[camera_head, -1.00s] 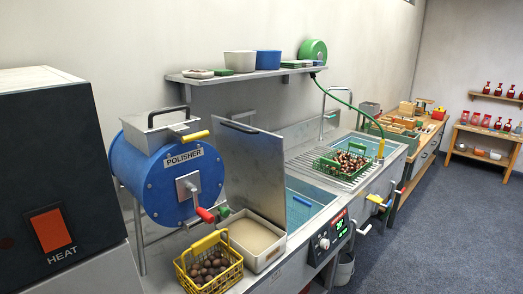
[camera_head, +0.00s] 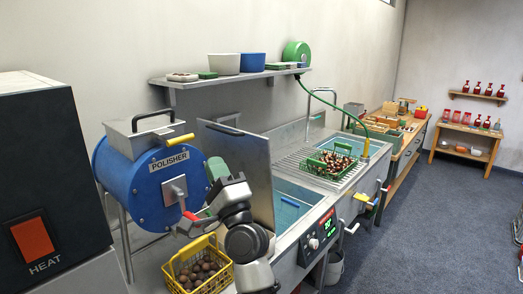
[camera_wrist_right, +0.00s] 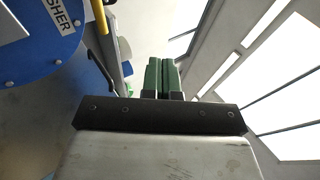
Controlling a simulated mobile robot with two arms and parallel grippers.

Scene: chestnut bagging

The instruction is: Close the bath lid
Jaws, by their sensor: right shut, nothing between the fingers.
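The bath lid (camera_head: 246,172) is a flat steel panel standing upright, slightly tilted, at the left end of the bath (camera_head: 291,205). Its dark handle (camera_head: 222,128) is near the top edge. The bath is open, with blue inside. My right gripper (camera_head: 216,170) has green fingers and is in front of the polisher, at the lid's left side. I cannot tell whether it touches the lid. In the right wrist view its green fingers (camera_wrist_right: 164,76) are together with nothing between them. My left gripper is not in view.
The blue polisher (camera_head: 148,180) with its red-tipped crank is close to my right gripper. A yellow basket of chestnuts (camera_head: 197,268) stands below. A green basket of chestnuts (camera_head: 331,164) is on the rack beyond the bath. A shelf (camera_head: 235,75) is on the wall above.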

